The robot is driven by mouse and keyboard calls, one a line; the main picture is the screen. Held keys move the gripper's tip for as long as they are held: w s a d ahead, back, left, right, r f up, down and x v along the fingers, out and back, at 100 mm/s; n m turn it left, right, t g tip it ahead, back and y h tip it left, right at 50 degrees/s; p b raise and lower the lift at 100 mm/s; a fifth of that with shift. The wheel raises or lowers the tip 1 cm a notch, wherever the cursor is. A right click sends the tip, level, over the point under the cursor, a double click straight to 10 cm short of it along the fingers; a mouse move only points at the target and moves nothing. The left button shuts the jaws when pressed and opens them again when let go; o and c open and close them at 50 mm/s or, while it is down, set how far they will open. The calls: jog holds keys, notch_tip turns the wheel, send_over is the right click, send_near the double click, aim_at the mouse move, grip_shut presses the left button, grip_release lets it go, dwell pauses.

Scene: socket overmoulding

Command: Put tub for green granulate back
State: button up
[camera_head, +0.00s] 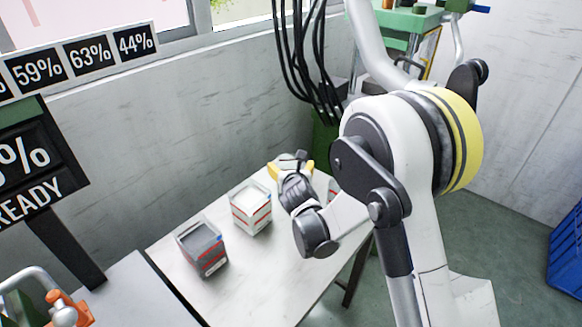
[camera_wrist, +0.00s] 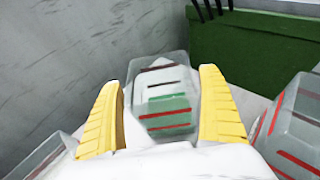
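My gripper (camera_wrist: 162,85) has its two yellow fingers spread wide on either side of a clear tub (camera_wrist: 166,118) with a green stripe and red and dark stripes. The tub stands between or just beyond the fingers. I cannot tell whether both fingers touch its walls. In the head view, my gripper (camera_head: 290,166) is low at the far end of the pale table (camera_head: 262,296), and my wrist hides most of what is between the fingers.
A tub with dark grey contents (camera_head: 202,247) and a tub with white contents (camera_head: 250,206) stand on the table left of my gripper. Another red-striped tub (camera_wrist: 295,130) is close on the right in the wrist view. A green box (camera_wrist: 255,55) and the wall lie behind.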

jog(key=shift+o, duration=0.2)
jog(key=p+v, duration=0.4)
jog(key=v, duration=0.8)
jog(key=s+d+r+m+g+h, duration=0.1)
jog(key=s+d+r+m+g, duration=0.1)
jog(key=s+d+r+m, duration=0.5)
jog(key=s+d+r+m+g+h, duration=0.1)
jog(key=s+d+r+m, duration=0.2)
jog(key=d+m, duration=0.8)
jog(key=s+d+r+m+g, duration=0.1)
jog(key=s+d+m+g, duration=0.1)
jog(key=s+m, duration=1.4)
jog(key=m+g, duration=0.1)
jog(key=m, duration=0.2)
jog(key=shift+s+d, duration=0.2)
jog(key=shift+d, duration=0.15)
jog(key=shift+r, duration=0.1)
